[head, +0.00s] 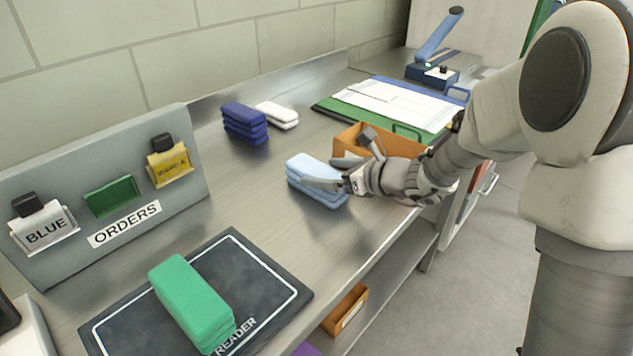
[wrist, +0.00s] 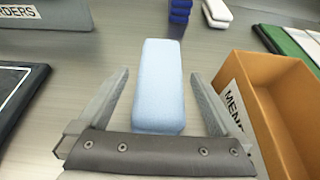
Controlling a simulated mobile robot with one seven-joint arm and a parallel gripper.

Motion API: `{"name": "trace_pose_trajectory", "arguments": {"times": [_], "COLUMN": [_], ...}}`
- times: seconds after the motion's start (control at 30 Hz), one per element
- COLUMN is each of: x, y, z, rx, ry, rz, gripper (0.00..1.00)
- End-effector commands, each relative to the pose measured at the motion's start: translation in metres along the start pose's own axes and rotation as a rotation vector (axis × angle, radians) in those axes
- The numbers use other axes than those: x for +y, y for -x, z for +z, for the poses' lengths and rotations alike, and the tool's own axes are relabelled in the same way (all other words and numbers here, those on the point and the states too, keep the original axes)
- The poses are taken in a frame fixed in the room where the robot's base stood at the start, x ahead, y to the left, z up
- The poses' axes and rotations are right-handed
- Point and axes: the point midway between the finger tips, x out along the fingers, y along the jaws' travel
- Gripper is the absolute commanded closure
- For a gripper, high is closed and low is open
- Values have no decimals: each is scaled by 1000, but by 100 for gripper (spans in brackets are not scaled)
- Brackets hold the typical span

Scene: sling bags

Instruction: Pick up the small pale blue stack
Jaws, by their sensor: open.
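The small pale blue stack (head: 312,176) lies on the metal bench, left of the orange box. In the wrist view the pale blue stack (wrist: 158,85) stands between the two fingers, with a gap on each side. My gripper (head: 338,172) is open and is at the near right end of the stack. In the wrist view my gripper (wrist: 160,88) has its fingers spread to the left and right of the stack. One finger hides a small part of the stack in the head view.
An orange box (head: 372,137) stands close to the right of my gripper. A dark blue stack (head: 244,123) and a white stack (head: 277,114) lie behind. A green stack (head: 192,303) lies on the black reader mat (head: 262,270). An orders board (head: 95,195) stands left.

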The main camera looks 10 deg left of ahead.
Motion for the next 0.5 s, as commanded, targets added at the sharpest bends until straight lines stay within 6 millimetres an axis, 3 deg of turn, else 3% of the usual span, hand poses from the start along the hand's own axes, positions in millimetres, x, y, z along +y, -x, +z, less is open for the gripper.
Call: {"name": "trace_pose_trajectory", "arguments": {"times": [0.17,0.4,0.5], "x": [1,1,1], "y": [-27,-30,-30], "z": [-2,0,0], "rx": [1,0,0], "ry": [1,0,0], "rz": [2,0,0], "gripper": [0,0,16]}}
